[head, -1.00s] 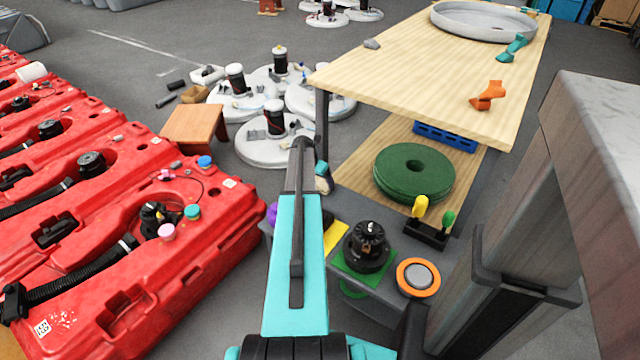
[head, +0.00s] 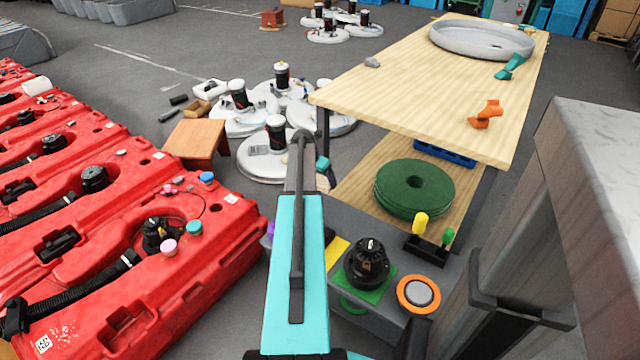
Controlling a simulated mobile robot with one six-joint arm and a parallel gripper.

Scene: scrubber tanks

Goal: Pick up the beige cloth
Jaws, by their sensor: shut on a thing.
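My arm reaches forward up the middle of the head view. My gripper (head: 322,166) shows only as a small teal part at its far end, mostly hidden behind the dark wrist link. A small patch of the beige cloth (head: 323,183) shows just under that teal part, against the arm's right side. The cloth appears held in the gripper, beyond the near edge of the grey deck. The fingertips and most of the cloth are hidden.
Red tanks (head: 190,250) line the left. A grey deck carries a black motor on a green plate (head: 366,265) and an orange-ringed button (head: 419,294). A wooden table (head: 420,95) has green pads (head: 413,187) on its lower shelf. White discs (head: 265,162) and a stool (head: 196,138) lie ahead.

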